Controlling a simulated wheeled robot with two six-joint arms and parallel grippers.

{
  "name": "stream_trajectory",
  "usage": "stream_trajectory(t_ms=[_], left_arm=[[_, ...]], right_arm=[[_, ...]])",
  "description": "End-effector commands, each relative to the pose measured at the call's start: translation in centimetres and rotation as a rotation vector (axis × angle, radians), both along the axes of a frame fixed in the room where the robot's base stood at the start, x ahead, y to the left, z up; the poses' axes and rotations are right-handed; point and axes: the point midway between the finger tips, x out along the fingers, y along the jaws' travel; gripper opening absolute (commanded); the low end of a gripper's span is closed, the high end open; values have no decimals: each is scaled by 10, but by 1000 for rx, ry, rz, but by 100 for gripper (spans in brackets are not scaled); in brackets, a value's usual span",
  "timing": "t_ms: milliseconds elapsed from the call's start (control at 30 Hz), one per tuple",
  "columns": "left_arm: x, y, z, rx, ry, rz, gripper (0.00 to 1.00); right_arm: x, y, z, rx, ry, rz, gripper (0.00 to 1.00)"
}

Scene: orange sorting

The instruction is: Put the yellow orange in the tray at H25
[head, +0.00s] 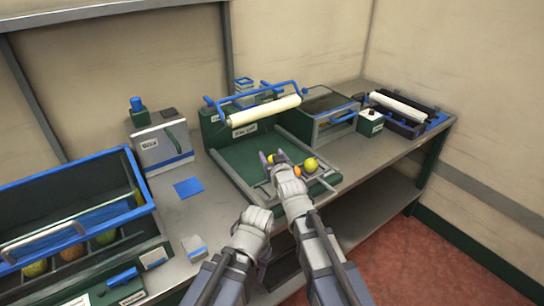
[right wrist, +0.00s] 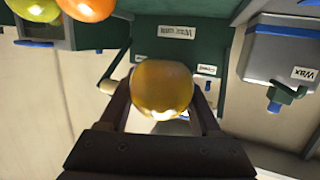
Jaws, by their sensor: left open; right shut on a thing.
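A golden-yellow orange (right wrist: 162,88) sits between the two fingers of my right gripper (right wrist: 160,108) in the right wrist view; the gripper is shut on it. In the head view my right gripper (head: 271,160) is over the green tray (head: 238,158) in front of the white roller, and the held fruit is mostly hidden there. A bright yellow fruit (head: 311,165) and an orange one (head: 297,171) lie at that tray's right side. My left gripper (head: 256,214) is open, low at the bench's front edge. I cannot read an H25 label in either view.
A blue-rimmed crate (head: 75,180) with several fruits in its compartments stands at the left. A grey Wax box (head: 162,145) stands at the back. A clear-lidded unit (head: 325,105) and a second roller unit (head: 405,110) are to the right. Bare bench lies around the blue square (head: 188,187).

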Motion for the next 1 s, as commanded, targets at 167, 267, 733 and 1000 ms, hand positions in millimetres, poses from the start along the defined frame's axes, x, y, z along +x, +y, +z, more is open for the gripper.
stream_trajectory(t_ms=[167, 267, 733, 1000], left_arm=[[0, 0, 23, 0, 0, 0, 50], [0, 0, 24, 0, 0, 0, 50], [0, 0, 77, 0, 0, 0, 50], [0, 0, 78, 0, 0, 0, 50]], right_arm=[[0, 0, 23, 0, 0, 0, 6], [0, 0, 24, 0, 0, 0, 6], [0, 0, 77, 0, 0, 0, 6], [0, 0, 78, 0, 0, 0, 6]])
